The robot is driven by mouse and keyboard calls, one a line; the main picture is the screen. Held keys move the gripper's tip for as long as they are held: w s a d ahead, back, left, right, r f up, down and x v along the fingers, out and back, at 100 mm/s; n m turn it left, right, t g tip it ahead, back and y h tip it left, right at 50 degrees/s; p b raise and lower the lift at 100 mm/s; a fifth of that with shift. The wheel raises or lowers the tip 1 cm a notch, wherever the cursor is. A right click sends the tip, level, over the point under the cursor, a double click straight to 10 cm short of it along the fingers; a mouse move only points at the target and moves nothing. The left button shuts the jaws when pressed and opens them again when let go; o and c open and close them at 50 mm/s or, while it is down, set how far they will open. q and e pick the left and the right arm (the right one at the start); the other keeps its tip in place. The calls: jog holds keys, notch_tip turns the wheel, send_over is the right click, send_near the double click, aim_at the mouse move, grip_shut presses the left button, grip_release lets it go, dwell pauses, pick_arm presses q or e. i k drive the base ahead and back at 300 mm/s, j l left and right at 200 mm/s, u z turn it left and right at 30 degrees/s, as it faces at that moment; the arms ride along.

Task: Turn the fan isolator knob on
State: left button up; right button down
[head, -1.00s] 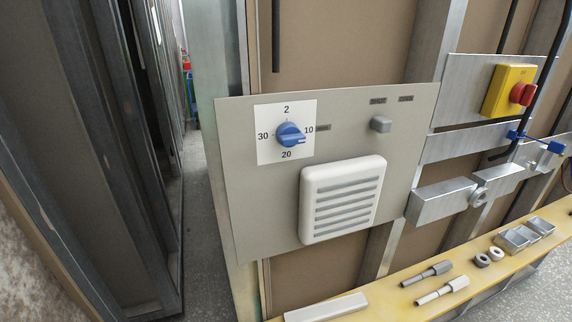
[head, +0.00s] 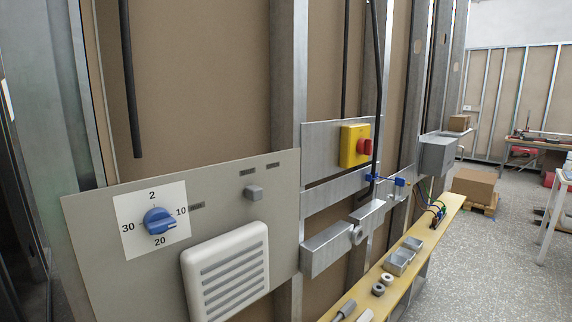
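A yellow box with a red knob (head: 364,146), which looks like the isolator, is mounted on a metal plate (head: 318,137) in the middle of the head view. I cannot read its on or off position from here. A blue rotary knob (head: 157,221) sits on a white dial (head: 135,207) marked 2, 10, 20 and 30, at the lower left. Below and right of the dial is a white slatted fan grille (head: 228,272). Neither of my grippers is in view.
A yellow ledge (head: 408,268) runs below the panels and carries small metal trays (head: 398,262), rings and fittings. A blue-handled valve (head: 399,182) and a grey box (head: 438,155) are further right. The floor (head: 490,255) to the right is open, with a cardboard box (head: 474,186) beyond.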

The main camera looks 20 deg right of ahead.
aim_at(363, 145)
jog(key=z, duration=1.3)
